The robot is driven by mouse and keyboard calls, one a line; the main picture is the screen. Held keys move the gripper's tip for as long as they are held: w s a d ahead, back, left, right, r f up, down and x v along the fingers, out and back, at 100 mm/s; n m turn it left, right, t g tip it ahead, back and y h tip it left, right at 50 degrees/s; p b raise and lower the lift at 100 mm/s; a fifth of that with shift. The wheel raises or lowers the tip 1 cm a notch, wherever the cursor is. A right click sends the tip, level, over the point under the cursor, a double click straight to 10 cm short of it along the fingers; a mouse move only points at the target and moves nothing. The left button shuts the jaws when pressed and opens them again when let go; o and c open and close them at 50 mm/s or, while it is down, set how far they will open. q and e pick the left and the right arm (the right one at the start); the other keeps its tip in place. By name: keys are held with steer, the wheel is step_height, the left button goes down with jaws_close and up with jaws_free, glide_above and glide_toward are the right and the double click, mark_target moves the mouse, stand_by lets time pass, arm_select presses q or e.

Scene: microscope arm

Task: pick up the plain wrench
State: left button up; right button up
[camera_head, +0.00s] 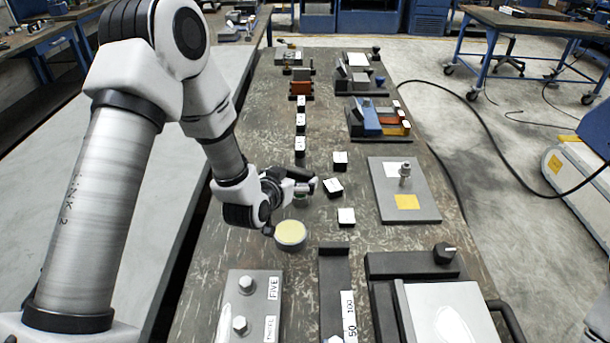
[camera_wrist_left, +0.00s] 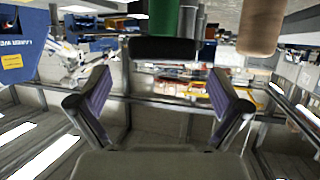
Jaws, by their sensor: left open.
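I cannot pick out a plain wrench in either view. My left gripper (camera_head: 291,204) reaches in from the left over the middle of the dark workbench (camera_head: 225,222). It is open, and nothing shows held between its fingers. In the left wrist view my left gripper (camera_wrist_left: 160,105) has its two fingers spread wide. A green cylinder (camera_wrist_left: 164,18) stands beyond the fingers at the top. In the head view a round tin with a yellow top (camera_head: 291,233) is just below the gripper. My right gripper is not in view.
Small black blocks with white tops, such as this one (camera_head: 333,187), stand right of the gripper. A grey plate with a knob (camera_head: 420,180) lies further right. Metal plates with bolts (camera_head: 252,300) and a black-framed fixture (camera_head: 385,265) fill the near end. Coloured fixtures (camera_head: 378,120) stand further back.

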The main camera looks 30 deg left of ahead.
mark_target(297, 175)
arm_select(q)
steer(key=x, duration=0.3)
steer(key=p+x, duration=0.1)
steer(key=x, duration=0.1)
steer(key=shift+w+a+f, duration=0.1)
steer(key=shift+w+f, duration=0.1)
steer(key=shift+f, duration=0.3)
steer(key=shift+s+r, duration=0.1)
steer(key=shift+s, duration=0.05)
steer(key=shift+s+r, duration=0.1)
steer(key=c, duration=1.4)
steer(key=shift+c, duration=0.8)
